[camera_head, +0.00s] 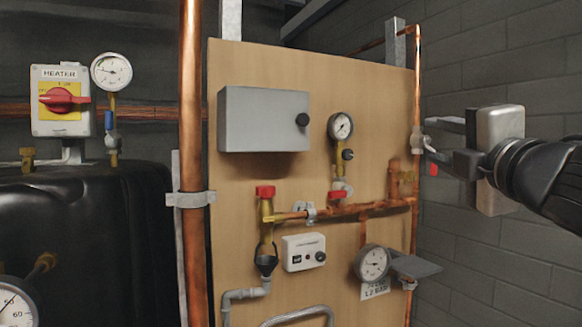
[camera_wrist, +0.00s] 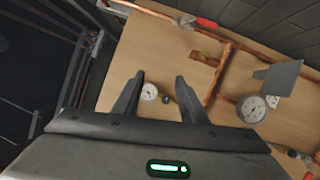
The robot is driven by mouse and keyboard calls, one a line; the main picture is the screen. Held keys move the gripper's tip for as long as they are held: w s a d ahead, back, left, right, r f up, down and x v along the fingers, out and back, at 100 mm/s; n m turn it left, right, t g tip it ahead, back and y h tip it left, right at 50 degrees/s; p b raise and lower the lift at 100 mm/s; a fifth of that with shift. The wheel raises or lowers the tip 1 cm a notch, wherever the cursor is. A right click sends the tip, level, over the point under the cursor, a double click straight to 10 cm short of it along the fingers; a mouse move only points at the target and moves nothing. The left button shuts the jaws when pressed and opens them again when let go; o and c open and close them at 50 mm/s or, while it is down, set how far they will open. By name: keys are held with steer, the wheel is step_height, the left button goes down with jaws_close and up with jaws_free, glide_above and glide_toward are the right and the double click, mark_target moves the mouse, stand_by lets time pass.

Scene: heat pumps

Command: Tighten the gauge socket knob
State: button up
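The gauge socket knob appears to be the small black knob (camera_head: 348,154) on the brass fitting just below a round white gauge (camera_head: 341,126) on the wooden panel. In the wrist view, a small gauge (camera_wrist: 149,92) shows between my fingers, with a small dark knob (camera_wrist: 167,99) beside it. My gripper (camera_head: 432,141) is at the right of the head view, right of the gauge and apart from the knob. Its two fingers (camera_wrist: 158,80) are spread with nothing held between them. I cannot tell the distance from fingertips to knob.
A grey box (camera_head: 262,120) with a black knob is left of the gauge. Copper pipes (camera_head: 350,209) and a red-handled valve (camera_head: 265,192) lie below. A lower gauge (camera_head: 373,262) has a grey plate (camera_head: 416,267) sticking out beside it. A block wall (camera_head: 500,255) stands at the right.

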steer(key=a+n+g+y, duration=0.1)
steer(key=a+n+y, duration=0.1)
steer(key=n+y, duration=0.45)
steer(key=n+g, duration=0.2)
steer(key=n, duration=0.4)
glide_toward(349, 155)
steer(key=x, duration=0.8)
jaws_close()
